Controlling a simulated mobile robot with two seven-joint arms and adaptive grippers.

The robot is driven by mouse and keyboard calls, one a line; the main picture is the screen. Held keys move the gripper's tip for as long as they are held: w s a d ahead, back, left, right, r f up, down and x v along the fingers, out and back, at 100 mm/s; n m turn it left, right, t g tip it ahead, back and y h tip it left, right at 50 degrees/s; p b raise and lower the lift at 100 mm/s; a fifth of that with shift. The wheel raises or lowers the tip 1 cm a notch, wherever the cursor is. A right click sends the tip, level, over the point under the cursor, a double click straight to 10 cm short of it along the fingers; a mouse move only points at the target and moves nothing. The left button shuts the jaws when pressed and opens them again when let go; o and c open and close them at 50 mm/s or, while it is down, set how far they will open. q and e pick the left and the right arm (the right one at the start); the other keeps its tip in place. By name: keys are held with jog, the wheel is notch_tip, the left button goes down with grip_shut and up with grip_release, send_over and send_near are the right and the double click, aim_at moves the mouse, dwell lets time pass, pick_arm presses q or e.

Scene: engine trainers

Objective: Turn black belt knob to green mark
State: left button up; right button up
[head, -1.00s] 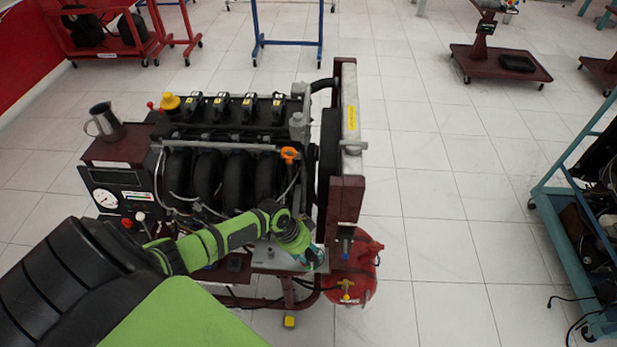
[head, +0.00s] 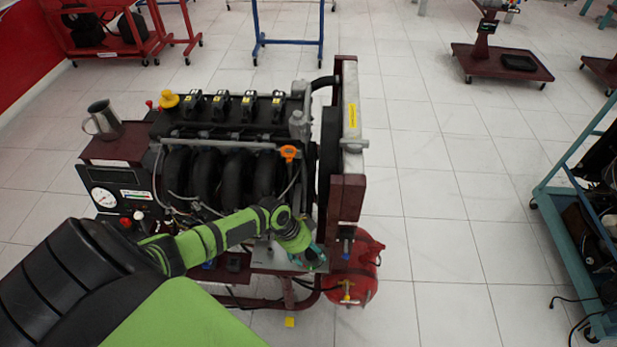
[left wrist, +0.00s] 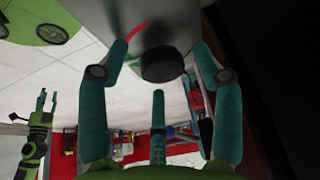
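The black knob (left wrist: 162,64) shows in the left wrist view on a grey surface. In the head view my left gripper (head: 312,258) is low at the front right of the engine trainer (head: 230,150), and the knob is hidden there. My right gripper (left wrist: 47,100) appears small at the left of the wrist view, its fingers apart.
A metal jug (head: 103,120) stands on the trainer's left shelf (head: 118,150). A red tank (head: 358,270) sits just right of my left gripper. A teal cart (head: 567,195) stands at the far right. The tiled floor between is clear.

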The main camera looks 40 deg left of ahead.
pick_arm(q)
jog(key=shift+r, duration=0.1)
jog(key=v, duration=1.2)
